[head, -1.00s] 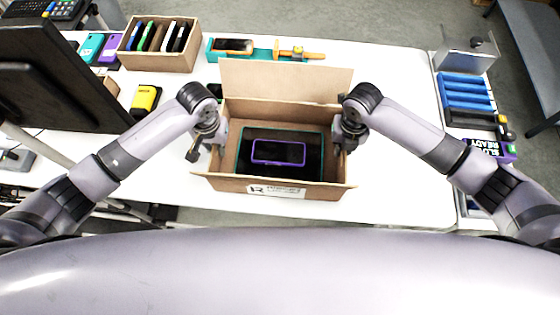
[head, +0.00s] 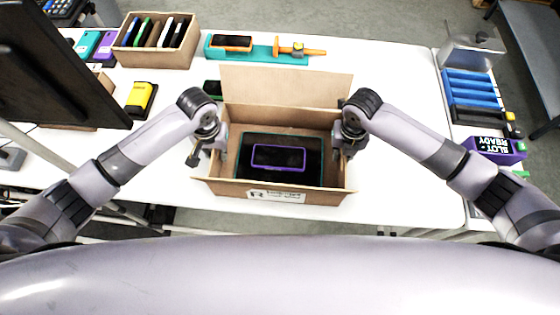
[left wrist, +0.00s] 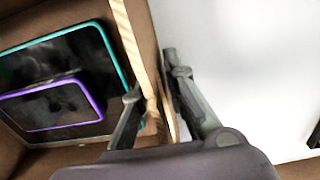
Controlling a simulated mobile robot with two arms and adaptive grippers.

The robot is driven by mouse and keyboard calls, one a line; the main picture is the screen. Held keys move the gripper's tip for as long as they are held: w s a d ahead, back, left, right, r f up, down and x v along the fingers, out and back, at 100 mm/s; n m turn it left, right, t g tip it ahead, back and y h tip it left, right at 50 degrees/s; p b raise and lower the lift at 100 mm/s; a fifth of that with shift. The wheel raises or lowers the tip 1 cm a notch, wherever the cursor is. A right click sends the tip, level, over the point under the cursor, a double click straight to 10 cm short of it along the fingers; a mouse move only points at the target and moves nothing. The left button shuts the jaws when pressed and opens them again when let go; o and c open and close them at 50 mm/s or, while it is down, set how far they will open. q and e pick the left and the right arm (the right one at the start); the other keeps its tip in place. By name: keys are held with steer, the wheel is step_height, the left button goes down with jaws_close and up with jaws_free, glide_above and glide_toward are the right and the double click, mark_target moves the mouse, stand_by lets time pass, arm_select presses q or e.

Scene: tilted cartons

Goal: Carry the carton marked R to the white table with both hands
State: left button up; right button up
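The open brown carton marked R (head: 322,195) is in the middle of the head view, its label on the front wall and a flap standing at the back. Inside lie a dark teal-edged tablet and a purple-edged phone (head: 278,156). My left gripper (head: 208,152) is at its left wall. In the left wrist view its fingers (left wrist: 155,105) straddle the carton's wall (left wrist: 138,45), one inside and one outside, closed on it. My right gripper (head: 348,146) is at the right wall and appears closed on it; its fingertips are partly hidden. Whether the carton touches the table below is unclear.
The white table (head: 400,190) spreads under and behind the carton, with bare room to the right. A dark monitor (head: 50,70), a yellow device (head: 141,97) and a carton of upright devices (head: 155,45) are left. A teal tray is behind; blue trays (head: 470,95) stand right.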

arm_select(q)
steer(key=shift+o, duration=1.1)
arm_select(e)
steer(key=shift+o, duration=1.1)
arm_select(q)
step_height(320, 180, up, 11)
steer(key=shift+w+f, duration=0.1)
steer(key=shift+f, duration=0.05)
steer(key=shift+r, duration=0.55)
arm_select(e)
steer(key=shift+r, duration=0.15)
step_height(320, 180, up, 12)
steer(key=shift+f, duration=0.1)
